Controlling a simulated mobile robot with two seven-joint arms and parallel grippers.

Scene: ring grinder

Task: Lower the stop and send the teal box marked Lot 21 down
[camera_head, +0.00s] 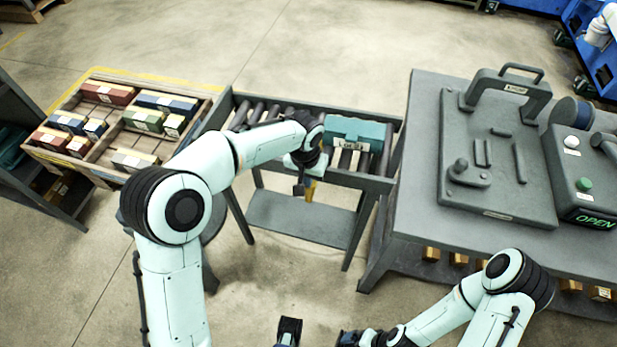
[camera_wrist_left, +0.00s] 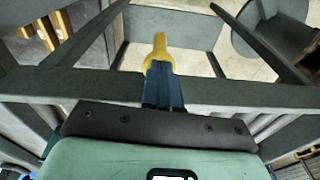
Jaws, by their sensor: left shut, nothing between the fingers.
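The teal box (camera_head: 352,132) sits on the roller conveyor (camera_head: 238,103), toward its right end. A yellow handle (camera_head: 310,190) hangs at the conveyor's front and shows in the left wrist view (camera_wrist_left: 158,46). My left gripper (camera_head: 299,188) is shut and empty at the front of the conveyor, beside the yellow handle. In the left wrist view its dark fingers (camera_wrist_left: 162,85) overlap the handle's lower end; contact cannot be told. My right gripper (camera_head: 350,338) is partly cut off at the bottom edge. The stop itself is not clearly visible.
A wooden tray (camera_head: 97,162) with several coloured boxes stands left of the conveyor. A grey bench (camera_head: 408,222) with a handled fixture (camera_head: 500,150) and a control box reading OPEN (camera_head: 585,180) stands right. My left forearm hides part of the conveyor.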

